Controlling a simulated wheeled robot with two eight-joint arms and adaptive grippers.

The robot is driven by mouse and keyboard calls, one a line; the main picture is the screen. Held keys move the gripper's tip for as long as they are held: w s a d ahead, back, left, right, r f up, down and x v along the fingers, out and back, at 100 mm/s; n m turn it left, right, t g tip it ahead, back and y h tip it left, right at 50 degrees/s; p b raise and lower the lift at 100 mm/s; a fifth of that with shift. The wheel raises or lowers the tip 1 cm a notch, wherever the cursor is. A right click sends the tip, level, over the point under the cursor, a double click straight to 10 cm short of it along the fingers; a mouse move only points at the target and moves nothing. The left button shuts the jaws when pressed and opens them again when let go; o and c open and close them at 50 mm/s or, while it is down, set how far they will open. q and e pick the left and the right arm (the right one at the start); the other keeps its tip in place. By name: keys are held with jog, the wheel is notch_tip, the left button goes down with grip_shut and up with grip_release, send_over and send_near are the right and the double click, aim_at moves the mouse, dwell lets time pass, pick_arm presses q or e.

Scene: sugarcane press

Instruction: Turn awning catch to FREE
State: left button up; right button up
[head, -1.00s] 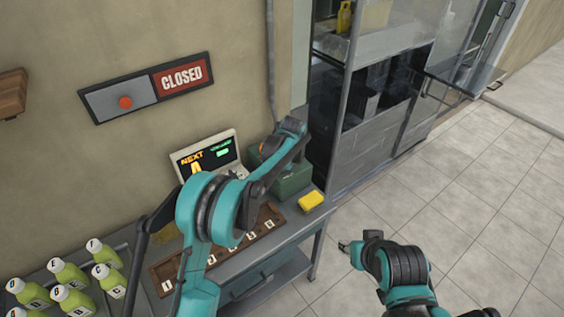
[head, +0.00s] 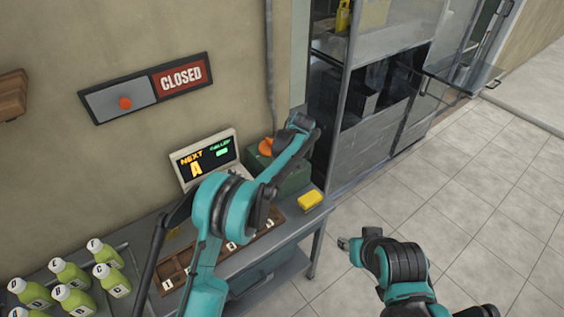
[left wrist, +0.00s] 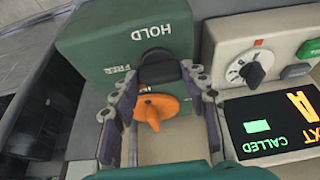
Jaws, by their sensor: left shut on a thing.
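The awning catch is an orange knob (left wrist: 156,110) on a green box (left wrist: 95,45) marked HOLD (left wrist: 160,38) and FREE (left wrist: 130,66). A dark round part shows behind the knob. My left gripper (left wrist: 160,90) is shut on the orange knob, with a finger at each side of it in the left wrist view. Which mark the knob points to is hard to tell. In the head view the knob (head: 265,147) shows partly beside my left wrist, on the green box (head: 292,180). My right gripper (head: 343,244) hangs over the floor, away from the box; its fingers are too small to read.
A display (head: 205,160) reading NEXT A stands left of the box. A yellow sponge-like block (head: 310,200) lies on the counter's right end. Several green bottles (head: 75,275) stand at the left. A CLOSED sign (head: 180,76) is on the wall. The floor at right is clear.

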pick_arm(q)
jog(key=o, duration=1.2)
jog(key=shift+c, duration=0.2)
jog(key=shift+r, duration=0.1)
jog(key=v, duration=1.1)
jog(key=shift+s+r, duration=0.15)
jog(key=shift+r, duration=0.25)
